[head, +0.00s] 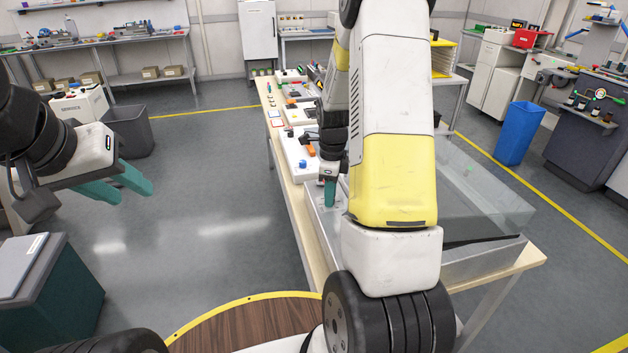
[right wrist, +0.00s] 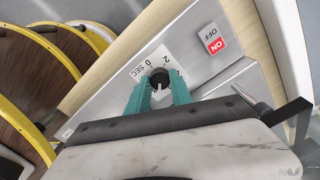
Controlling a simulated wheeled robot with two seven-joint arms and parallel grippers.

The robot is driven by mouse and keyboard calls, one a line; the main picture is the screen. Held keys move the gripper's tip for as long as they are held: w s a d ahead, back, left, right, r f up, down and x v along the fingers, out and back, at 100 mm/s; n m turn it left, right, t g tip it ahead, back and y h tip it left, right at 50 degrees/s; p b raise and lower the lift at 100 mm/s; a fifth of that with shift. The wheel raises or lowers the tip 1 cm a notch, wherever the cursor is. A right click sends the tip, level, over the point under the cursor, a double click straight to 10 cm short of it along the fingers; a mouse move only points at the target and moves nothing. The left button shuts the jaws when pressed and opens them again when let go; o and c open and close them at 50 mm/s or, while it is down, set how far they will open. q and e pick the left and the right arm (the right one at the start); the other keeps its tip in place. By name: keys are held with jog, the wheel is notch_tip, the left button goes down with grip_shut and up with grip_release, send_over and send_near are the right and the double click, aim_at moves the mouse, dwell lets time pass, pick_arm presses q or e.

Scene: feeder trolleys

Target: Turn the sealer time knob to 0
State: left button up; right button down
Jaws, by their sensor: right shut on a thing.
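The sealer time knob (right wrist: 159,76) is small, round and black, on a pale dial plate marked "0 SEC" and "2" in the right wrist view. My right gripper (right wrist: 160,86) is shut on it, one teal finger on each side. Where the knob points is not clear. The grey sealer body (right wrist: 185,35) carries a red and white ON/OFF switch (right wrist: 213,40). In the head view, my right gripper (head: 329,193) reaches down at the left side of the grey, clear-walled sealer (head: 485,255); my arm hides much of it and the knob. My left gripper (head: 136,194) is open and empty, away from the table.
Several small devices stand along the long wooden-edged table (head: 294,205) beyond the sealer. The grey floor left of the table is clear.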

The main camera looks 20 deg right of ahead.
jog(key=n, duration=0.4)
jog(key=shift+w+n, duration=0.1)
jog(key=shift+n, duration=0.2)
jog(key=n, duration=1)
jog(key=shift+n, duration=0.4)
jog(key=n, duration=0.4)
jog(key=shift+n, duration=0.3)
jog(key=n, duration=1.4)
jog(key=shift+n, duration=2.8)
